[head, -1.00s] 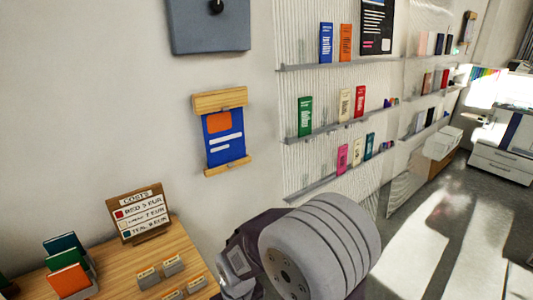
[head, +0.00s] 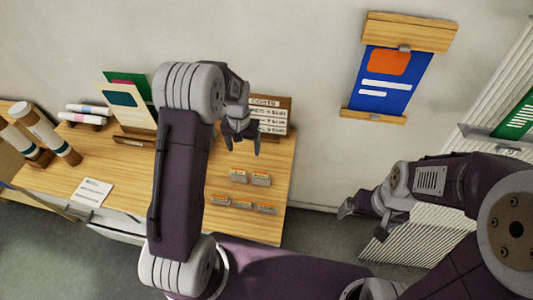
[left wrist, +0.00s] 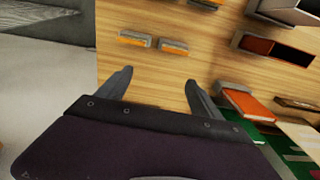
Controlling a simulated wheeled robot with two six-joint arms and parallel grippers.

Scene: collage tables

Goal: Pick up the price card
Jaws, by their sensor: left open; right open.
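I cannot tell for sure which item is the price card. Several small cards with orange tops stand in low grey holders (head: 239,176) on the right part of the wooden table. Two of these holders (left wrist: 135,39) show in the left wrist view, beyond the fingertips. A printed white card (head: 92,191) lies flat near the table's front left. A COSTS board (head: 275,116) stands at the back right, partly hidden. My left gripper (head: 242,147) is open and empty above the table, in front of the COSTS board; its spread fingers (left wrist: 158,79) show too. My right gripper (head: 363,217) is open and empty, right of the table.
The wooden table (head: 130,175) has white rolls (head: 85,113), cardboard tubes (head: 45,130) and upright boards (head: 128,103) on its left and back. A blue poster (head: 390,82) hangs on the wall. Floor is clear in front.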

